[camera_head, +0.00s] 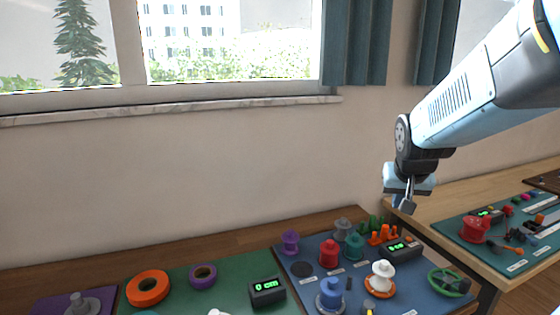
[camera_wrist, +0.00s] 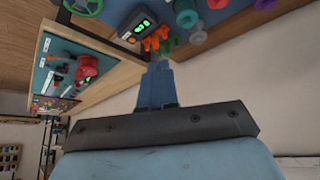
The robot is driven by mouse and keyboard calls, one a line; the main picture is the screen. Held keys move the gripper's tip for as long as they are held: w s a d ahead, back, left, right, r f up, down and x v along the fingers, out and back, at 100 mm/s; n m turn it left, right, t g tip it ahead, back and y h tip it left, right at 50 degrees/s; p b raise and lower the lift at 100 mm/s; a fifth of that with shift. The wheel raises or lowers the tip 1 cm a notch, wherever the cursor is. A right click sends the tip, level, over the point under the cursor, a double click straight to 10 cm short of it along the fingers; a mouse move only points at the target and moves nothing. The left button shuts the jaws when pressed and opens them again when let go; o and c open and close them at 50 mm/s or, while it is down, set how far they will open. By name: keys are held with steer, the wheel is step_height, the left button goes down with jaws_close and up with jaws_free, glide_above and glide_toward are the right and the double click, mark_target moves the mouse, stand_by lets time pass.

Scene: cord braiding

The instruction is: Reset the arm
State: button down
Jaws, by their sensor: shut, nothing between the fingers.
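My gripper (camera_head: 404,203) is shut and empty in the head view. It hangs in the air at the right, pointing down, above the gap side between the two work surfaces. In the wrist view its blue fingers (camera_wrist: 158,72) are together with nothing between them. Below and left of it in the head view is a blue mat (camera_head: 330,277) with several coloured spools, among them a red spool (camera_head: 328,253), a blue spool (camera_head: 331,293) and a white spool (camera_head: 380,276).
A green mat (camera_head: 231,279) holds an orange ring (camera_head: 147,287), a purple ring (camera_head: 203,276) and a display (camera_head: 267,291). Orange pegs (camera_head: 382,235) stand near a second display (camera_head: 401,250). A wooden table (camera_head: 436,205) at right carries another mat with a red device (camera_head: 474,229).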

steer(key=s+a+r+n+y, duration=0.1)
steer(key=s+a+r, duration=0.1)
steer(key=s, duration=0.5)
steer(key=s+a+r+n, duration=0.1)
steer(key=s+a+r, duration=0.1)
steer(key=s, duration=0.6)
steer(key=shift+r+n+y, duration=0.3)
steer(key=shift+r+y, duration=0.1)
steer(key=shift+r, duration=0.1)
